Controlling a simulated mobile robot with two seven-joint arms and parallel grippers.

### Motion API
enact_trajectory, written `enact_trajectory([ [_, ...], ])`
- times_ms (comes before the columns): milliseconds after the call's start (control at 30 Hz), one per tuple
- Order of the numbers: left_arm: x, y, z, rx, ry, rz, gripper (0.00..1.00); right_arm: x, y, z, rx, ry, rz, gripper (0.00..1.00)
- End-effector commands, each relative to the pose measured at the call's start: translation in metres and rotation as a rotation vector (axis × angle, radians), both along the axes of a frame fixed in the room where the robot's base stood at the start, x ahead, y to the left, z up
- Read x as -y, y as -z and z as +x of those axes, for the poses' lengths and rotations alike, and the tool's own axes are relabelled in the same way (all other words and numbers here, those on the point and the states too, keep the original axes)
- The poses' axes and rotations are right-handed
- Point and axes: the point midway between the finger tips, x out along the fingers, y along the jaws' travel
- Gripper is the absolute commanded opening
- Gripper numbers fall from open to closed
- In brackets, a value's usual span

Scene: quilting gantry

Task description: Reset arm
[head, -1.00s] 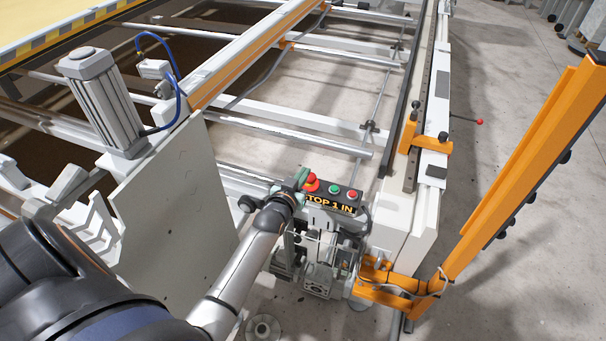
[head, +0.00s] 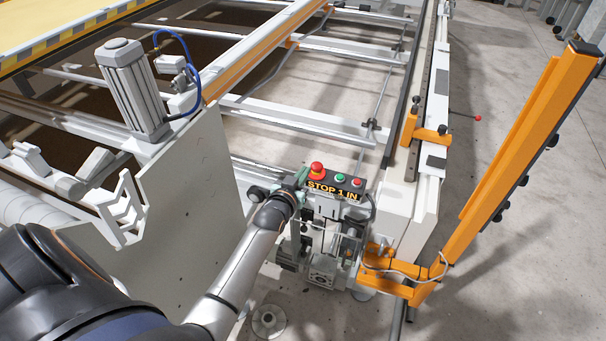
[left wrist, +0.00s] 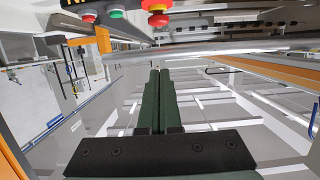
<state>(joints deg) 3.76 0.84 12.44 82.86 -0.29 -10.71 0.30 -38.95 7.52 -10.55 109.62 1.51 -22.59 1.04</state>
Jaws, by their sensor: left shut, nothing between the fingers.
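My left arm comes in from the lower left in the head view. My left gripper (head: 300,177) is at its end, just left of the control box (head: 335,187) marked "STOP 1 IN". In the left wrist view the green fingers (left wrist: 158,100) are shut together and empty. The mushroom button (left wrist: 157,12) shows beyond them at the top edge, apart from the fingers. My right gripper is out of view.
A white side panel (head: 190,200) stands close to the left of my forearm. A grey cylinder (head: 133,90) with a blue hose is above it. An orange post (head: 530,140) rises on the right. Bare floor (head: 500,290) lies at the lower right.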

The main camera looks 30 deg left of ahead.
Motion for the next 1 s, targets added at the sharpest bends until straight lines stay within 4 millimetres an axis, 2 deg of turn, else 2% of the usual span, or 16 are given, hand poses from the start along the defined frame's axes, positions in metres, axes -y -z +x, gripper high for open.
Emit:
enact_trajectory([
  [333, 0.002, 0.003, -0.003, -0.008, 0.005, 0.002, 0.00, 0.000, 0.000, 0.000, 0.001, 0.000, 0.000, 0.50],
  [467, 0.018, 0.024, -0.029, -0.063, 0.048, 0.018, 0.00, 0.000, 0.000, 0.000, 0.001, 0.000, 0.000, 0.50],
  [567, 0.044, 0.052, -0.069, -0.146, 0.117, 0.030, 0.00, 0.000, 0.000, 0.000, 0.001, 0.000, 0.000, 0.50],
  [733, 0.104, 0.094, -0.159, -0.308, 0.261, 0.018, 0.00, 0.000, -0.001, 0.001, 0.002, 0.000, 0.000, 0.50],
  [800, 0.126, 0.105, -0.194, -0.367, 0.313, 0.003, 0.00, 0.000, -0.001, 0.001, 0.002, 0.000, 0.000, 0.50],
  [900, 0.152, 0.113, -0.236, -0.433, 0.371, -0.023, 0.00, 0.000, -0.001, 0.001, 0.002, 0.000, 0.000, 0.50],
  [1000, 0.169, 0.116, -0.264, -0.478, 0.408, -0.044, 0.00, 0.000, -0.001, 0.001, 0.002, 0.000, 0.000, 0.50],
])
